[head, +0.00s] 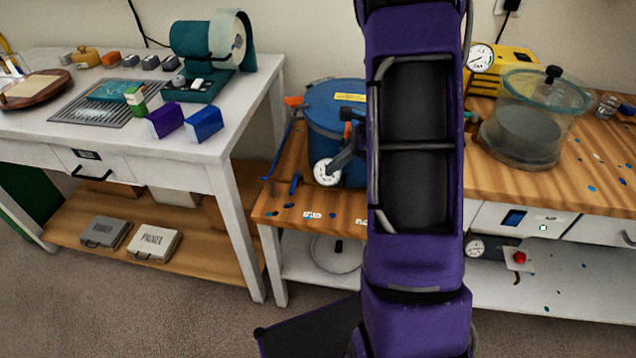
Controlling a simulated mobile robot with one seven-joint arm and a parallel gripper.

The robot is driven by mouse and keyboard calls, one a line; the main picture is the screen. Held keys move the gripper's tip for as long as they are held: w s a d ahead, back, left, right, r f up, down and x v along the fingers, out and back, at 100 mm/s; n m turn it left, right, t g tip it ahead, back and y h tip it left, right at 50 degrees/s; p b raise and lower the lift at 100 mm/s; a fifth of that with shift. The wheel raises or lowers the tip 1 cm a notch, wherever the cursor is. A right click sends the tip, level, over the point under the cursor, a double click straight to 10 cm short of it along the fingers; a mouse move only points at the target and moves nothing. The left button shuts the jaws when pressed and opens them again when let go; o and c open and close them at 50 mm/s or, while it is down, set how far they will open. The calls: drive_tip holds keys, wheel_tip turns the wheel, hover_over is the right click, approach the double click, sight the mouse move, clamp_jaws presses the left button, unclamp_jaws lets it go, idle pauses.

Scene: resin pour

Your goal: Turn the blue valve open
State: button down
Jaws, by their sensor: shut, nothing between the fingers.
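A blue pot (337,104) with a yellow label and orange clamps stands on the wooden worktop, partly hidden by my purple arm. A white-faced gauge (325,172) is at its front. A small blue lever-like part (295,184) is low in front of the pot, left of the gauge; I cannot tell for sure whether it is the blue valve. My gripper (334,166) is mostly hidden behind my arm. Its dark fingers appear to show in front of the pot, shut and empty, close to the gauge and right of the blue part. Contact cannot be told.
A clear vacuum chamber (527,122) and a yellow device (513,66) with a gauge stand at right. A red knob (520,258) is on the lower shelf. A white table (70,143) at left holds a teal machine (204,52) and blocks. A gap separates the tables.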

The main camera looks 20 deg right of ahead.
sight(295, 182)
drive_tip(key=w+a+f+m+b, duration=0.1)
drive_tip(key=w+a+f+b, duration=0.1)
drive_tip(key=w+a+f, duration=0.2)
drive_tip(key=shift+w+a+f+t, duration=0.35)
drive_tip(key=shift+a+f, duration=0.6)
drive_tip(key=shift+f, duration=0.85)
drive_tip(key=shift+s+m, duration=0.1)
drive_tip(key=shift+m, duration=0.2)
